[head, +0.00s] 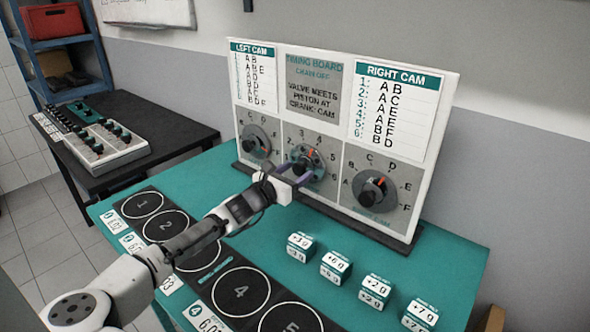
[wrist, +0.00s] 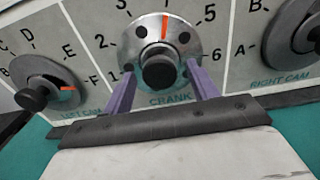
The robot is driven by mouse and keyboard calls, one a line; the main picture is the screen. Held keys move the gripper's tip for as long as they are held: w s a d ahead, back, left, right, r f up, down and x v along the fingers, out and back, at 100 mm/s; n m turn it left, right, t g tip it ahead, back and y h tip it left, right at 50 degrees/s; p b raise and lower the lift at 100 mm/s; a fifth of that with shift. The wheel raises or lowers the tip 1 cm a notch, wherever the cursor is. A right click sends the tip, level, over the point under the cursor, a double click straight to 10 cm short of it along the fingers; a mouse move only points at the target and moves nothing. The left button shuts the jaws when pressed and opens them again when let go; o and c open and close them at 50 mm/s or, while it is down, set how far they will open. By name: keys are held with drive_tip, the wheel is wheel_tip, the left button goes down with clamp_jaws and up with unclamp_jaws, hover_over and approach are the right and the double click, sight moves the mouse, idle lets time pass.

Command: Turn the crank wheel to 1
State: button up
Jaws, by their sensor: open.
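The crank wheel (head: 306,163) is the middle dial on the timing board. In the wrist view it is a grey metal disc (wrist: 137,37) with holes, a dark central knob (wrist: 160,71) and a red mark (wrist: 165,26). The 1 (wrist: 113,76) is at the wheel's lower left. My gripper (wrist: 160,69) is open, its two purple fingers either side of the knob, in front of the wheel's lower part. Whether the fingers touch it cannot be told.
The left cam dial (head: 255,142) and right cam dial (head: 375,191) flank the wheel. The board (head: 314,83) stands on a teal table (head: 262,234). Several small weight blocks (head: 336,267) lie at right. A mat with numbered circles (head: 240,291) lies in front, below my arm.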

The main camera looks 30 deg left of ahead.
drive_tip(key=shift+w, duration=0.1)
drive_tip(key=c, duration=1)
